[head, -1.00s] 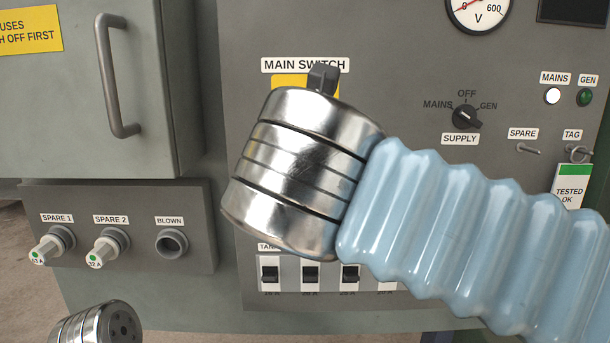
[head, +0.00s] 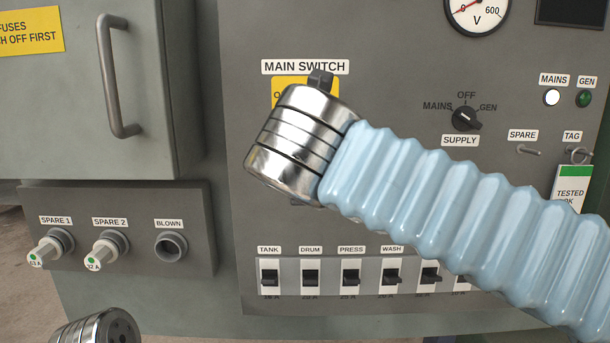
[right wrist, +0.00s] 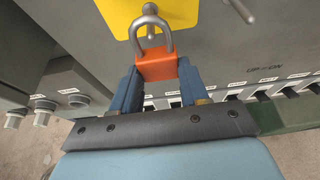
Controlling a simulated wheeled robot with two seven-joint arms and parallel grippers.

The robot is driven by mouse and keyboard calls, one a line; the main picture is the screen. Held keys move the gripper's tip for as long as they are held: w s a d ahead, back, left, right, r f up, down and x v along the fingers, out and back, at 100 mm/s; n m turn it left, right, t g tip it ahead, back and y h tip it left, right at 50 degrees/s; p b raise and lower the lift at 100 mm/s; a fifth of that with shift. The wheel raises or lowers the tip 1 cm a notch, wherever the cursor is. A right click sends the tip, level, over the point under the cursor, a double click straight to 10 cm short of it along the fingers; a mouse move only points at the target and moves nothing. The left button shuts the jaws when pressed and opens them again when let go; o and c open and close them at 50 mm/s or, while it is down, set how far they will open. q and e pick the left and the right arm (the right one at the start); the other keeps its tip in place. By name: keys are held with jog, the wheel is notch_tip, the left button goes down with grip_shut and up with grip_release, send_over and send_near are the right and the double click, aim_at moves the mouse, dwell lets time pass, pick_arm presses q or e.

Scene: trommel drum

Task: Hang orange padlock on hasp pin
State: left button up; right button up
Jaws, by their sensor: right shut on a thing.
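The orange padlock (right wrist: 157,66) is between the blue fingers of my right gripper (right wrist: 158,82) in the right wrist view, its grey shackle (right wrist: 165,27) pointing up. A grey pin (right wrist: 150,9) with a rounded end lies at the top of the shackle, in front of the yellow plate (right wrist: 183,10). Part of the pin shows inside the loop; I cannot tell whether it passes through the shackle or only lines up with it. In the head view my right wrist hides the gripper, padlock and pin, and covers much of the yellow plate (head: 284,86).
A dark switch handle (head: 320,79) sticks out under the MAIN SWITCH label (head: 305,67). A row of breakers (head: 310,278) runs below my right wrist. A supply knob (head: 465,118) and a hanging tag (head: 572,188) are at the right; fuse holders (head: 106,249) are at the left.

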jog(key=shift+w, duration=0.9)
jog(key=shift+w+f+p, duration=0.35)
jog(key=shift+w+p, duration=0.1)
jog(key=o, duration=1.2)
jog(key=shift+f, duration=0.1)
